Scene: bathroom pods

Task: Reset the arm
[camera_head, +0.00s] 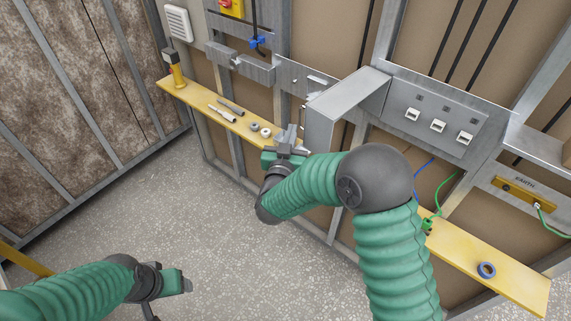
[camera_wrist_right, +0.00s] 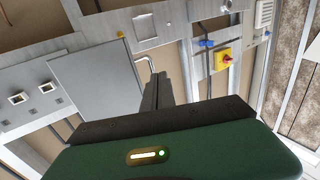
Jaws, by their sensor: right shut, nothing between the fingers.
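My right gripper (camera_head: 287,137) is shut and empty. In the head view it is just left of the grey metal box (camera_head: 343,100) on the wall frame and above the yellow shelf (camera_head: 205,103). In the right wrist view its closed fingers (camera_wrist_right: 157,90) point toward the wall, with the grey box (camera_wrist_right: 95,85) to their left. My left gripper (camera_head: 175,283) is low at the left over the speckled floor; its fingers are too small and side-on to judge.
Small tools (camera_head: 222,113), rings (camera_head: 265,131) and a yellow-handled tool (camera_head: 177,75) are on the shelf. Sockets (camera_head: 438,126) sit right of the box. The floor (camera_head: 130,205) is clear.

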